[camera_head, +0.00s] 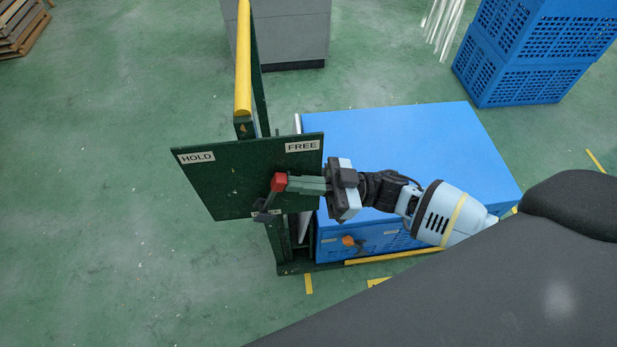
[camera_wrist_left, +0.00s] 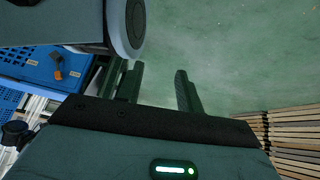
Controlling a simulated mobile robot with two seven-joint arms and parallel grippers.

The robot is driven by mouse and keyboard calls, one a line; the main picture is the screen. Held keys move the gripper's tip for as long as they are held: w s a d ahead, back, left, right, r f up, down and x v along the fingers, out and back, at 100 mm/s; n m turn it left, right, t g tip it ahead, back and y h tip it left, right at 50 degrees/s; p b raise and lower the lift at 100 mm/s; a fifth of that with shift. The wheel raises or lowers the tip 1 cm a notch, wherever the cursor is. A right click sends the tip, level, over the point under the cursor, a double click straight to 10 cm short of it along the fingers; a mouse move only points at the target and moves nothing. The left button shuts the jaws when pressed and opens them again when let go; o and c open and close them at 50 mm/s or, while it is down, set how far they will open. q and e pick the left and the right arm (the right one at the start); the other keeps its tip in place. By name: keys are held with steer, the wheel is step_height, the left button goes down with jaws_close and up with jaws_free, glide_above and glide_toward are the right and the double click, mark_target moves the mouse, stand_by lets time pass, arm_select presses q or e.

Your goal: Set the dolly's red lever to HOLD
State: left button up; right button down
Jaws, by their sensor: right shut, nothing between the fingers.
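The red lever (camera_head: 279,182) has a red knob on a dark arm, mounted on the dark green plate (camera_head: 232,180) of the dolly. The plate carries a HOLD label (camera_head: 197,157) at its upper left and a FREE label (camera_head: 302,146) at its upper right. The lever leans up and right, toward FREE. My right gripper (camera_head: 288,184) is shut and empty, its fingertips right beside the knob on its right side; I cannot tell whether they touch. My left gripper (camera_wrist_left: 159,74) is open and empty in the left wrist view, over green floor.
The yellow-topped dolly handle (camera_head: 243,60) rises above the plate. Stacked blue crates (camera_head: 530,55) and a grey cabinet (camera_head: 290,30) stand behind. Floor at left is clear.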

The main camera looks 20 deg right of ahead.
mark_target(276, 177)
steer(key=a+r+h+p, duration=0.1)
steer(key=h+p, duration=0.1)
steer(key=p, duration=0.2)
steer(key=w+a+r+g+h+p, duration=0.1)
steer(key=a+r+p, duration=0.1)
steer(key=p, duration=0.2)
steer(key=shift+w+a+r+h, duration=0.1)
steer(key=shift+a+h, duration=0.05)
steer(key=shift+h, duration=0.25)
steer(key=shift+a+p, duration=0.3)
steer(key=shift+p, duration=0.4)
steer(key=shift+w+a+p, duration=0.15)
steer(key=shift+a+p, duration=0.2)
steer(key=shift+a, duration=0.05)
steer(key=shift+p+x, duration=0.5)
steer(key=shift+x, duration=0.3)
steer(key=x, duration=0.3)
steer(key=shift+a, duration=0.25)
steer(key=shift+a, duration=0.15)
steer(key=shift+p, duration=0.3)
